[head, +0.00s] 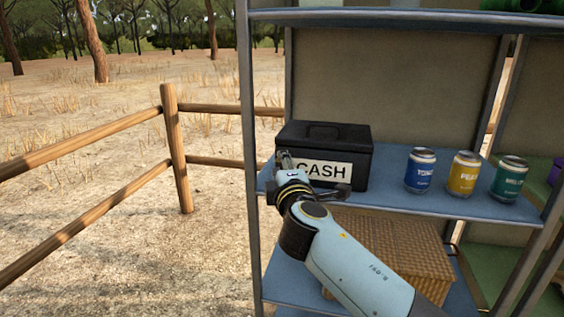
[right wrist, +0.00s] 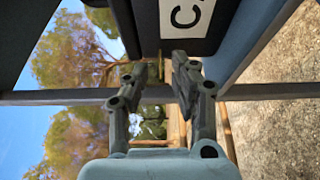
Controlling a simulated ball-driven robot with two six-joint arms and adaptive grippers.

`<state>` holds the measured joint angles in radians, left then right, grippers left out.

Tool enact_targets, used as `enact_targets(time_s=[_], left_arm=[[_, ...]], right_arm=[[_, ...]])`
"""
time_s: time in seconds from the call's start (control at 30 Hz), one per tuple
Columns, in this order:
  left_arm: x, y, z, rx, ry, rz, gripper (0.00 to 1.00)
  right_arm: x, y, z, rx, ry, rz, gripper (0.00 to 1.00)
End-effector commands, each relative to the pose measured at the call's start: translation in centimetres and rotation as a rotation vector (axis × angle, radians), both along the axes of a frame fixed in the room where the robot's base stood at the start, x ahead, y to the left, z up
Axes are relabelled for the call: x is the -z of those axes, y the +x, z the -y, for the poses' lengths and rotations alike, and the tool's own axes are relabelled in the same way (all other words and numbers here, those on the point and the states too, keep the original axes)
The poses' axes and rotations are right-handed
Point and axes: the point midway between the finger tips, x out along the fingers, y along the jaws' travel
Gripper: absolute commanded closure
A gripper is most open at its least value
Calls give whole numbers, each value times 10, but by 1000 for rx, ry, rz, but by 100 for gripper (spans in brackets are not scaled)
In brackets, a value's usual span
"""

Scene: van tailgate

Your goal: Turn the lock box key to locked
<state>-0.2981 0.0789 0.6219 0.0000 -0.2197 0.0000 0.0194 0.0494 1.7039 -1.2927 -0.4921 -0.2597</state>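The lock box is a black cash box (head: 360,150) with a white label reading "CASH". It stands lid down on the left end of the blue middle shelf, and part of it shows at the top of the right wrist view (right wrist: 222,22). My right gripper (head: 284,160) is at the box's front left, beside the label. In the right wrist view its two fingers (right wrist: 160,72) stand apart with a gap between them. A small brownish patch shows in that gap; I cannot tell whether it is the key. The lock is not clearly seen. My left gripper is out of view.
Blue (head: 420,171), yellow (head: 464,174) and green (head: 509,180) cans stand right of the box on the shelf (head: 390,200). A wicker basket (head: 405,245) is below. A metal post (head: 248,140) bounds the left side, with a wooden fence (head: 177,150) beyond.

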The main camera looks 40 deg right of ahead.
Motion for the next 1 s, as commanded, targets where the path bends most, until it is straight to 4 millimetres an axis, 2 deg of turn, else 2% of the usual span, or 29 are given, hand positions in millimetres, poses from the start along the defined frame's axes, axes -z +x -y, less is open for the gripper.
enact_targets(time_s=[0.17, 0.43, 0.63, 1.0], left_arm=[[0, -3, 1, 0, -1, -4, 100], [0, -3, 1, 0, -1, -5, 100], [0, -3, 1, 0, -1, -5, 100], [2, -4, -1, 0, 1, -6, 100]], right_arm=[[0, 13, 7, 0, 0, -1, 75], [0, 14, 7, 0, 1, 0, 75], [1, 14, 7, 0, 1, 0, 99], [2, 14, 7, 0, 5, 3, 100]])
